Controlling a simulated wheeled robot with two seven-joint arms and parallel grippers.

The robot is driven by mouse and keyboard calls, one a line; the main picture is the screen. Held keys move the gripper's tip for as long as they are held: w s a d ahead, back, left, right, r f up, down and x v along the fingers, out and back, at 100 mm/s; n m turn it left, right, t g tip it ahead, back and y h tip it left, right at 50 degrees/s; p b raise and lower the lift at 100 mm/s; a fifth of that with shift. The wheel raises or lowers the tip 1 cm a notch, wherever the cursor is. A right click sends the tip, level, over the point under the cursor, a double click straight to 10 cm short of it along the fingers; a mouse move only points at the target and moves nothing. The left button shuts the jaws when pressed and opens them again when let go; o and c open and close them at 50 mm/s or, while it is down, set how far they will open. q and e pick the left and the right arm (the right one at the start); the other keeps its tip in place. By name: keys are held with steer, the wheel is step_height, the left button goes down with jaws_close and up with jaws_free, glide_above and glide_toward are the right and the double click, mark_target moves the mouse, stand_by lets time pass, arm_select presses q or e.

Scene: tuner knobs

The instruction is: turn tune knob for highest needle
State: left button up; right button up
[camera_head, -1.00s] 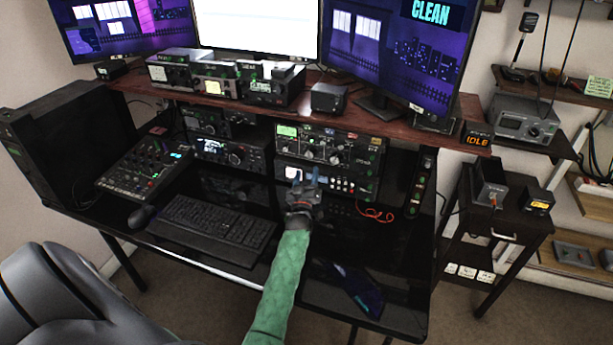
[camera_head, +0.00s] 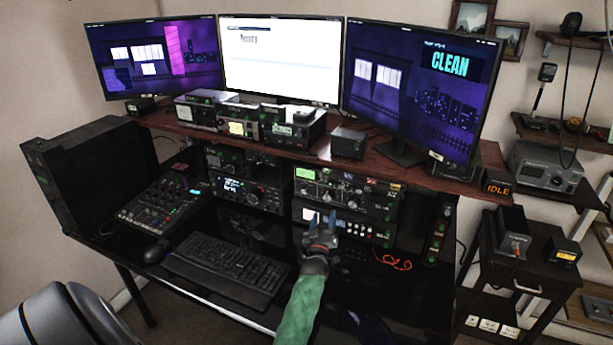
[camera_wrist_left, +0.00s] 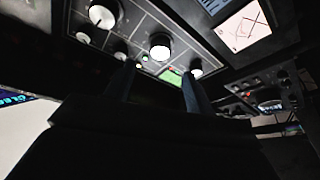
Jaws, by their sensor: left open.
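My left gripper (camera_head: 322,217) is open and empty, with its two fingers pointing up at the lower radio unit (camera_head: 372,231) in the middle of the desk. That unit has a small lit white window and a row of buttons. In the wrist view the open fingers (camera_wrist_left: 157,88) reach toward a dark panel with several pale round knobs; one lit knob (camera_wrist_left: 160,46) lies beyond and between the fingertips. A pale meter-like window (camera_wrist_left: 243,27) with thin crossed lines shows beside them. I cannot tell whether a finger touches a knob, or read the labels.
Above is a radio unit (camera_head: 345,190) with a green display and knobs. A keyboard (camera_head: 226,264), mixer (camera_head: 163,200) and mouse (camera_head: 157,251) lie left. A red cable (camera_head: 393,262) lies right. A wooden shelf (camera_head: 300,153) overhangs the units. One monitor (camera_head: 420,88) reads CLEAN; a small sign (camera_head: 498,189) reads IDLE.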

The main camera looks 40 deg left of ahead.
stand_by(0.3)
arm_select(q)
steer(key=s+m+t+h+p, duration=0.2)
steer(key=s+m+h+p, duration=0.3)
steer(key=s+m, duration=0.35)
arm_select(e)
steer(key=s+d+f, duration=0.4)
steer(key=f, duration=0.4)
arm_select(q)
steer(key=b, duration=0.5)
glide_toward(327, 200)
steer(key=d+x, duration=0.1)
steer(key=x, duration=0.3)
steer(key=w, duration=0.1)
steer(key=w+a, duration=0.1)
steer(key=w+r, duration=0.1)
steer(key=shift+a+n+y+b, duration=0.25)
steer(key=shift+a+y+b, duration=0.05)
steer(key=shift+a+y, duration=0.1)
steer(key=shift+x, duration=0.85)
arm_select(e)
steer(key=w+a+r, duration=0.2)
steer(key=r, duration=0.3)
steer(key=w+a+r, duration=0.2)
steer(key=r, duration=0.3)
steer(key=shift+w+a, duration=0.3)
arm_select(q)
steer(key=shift+d+r, duration=0.1)
steer(key=shift+r, duration=0.05)
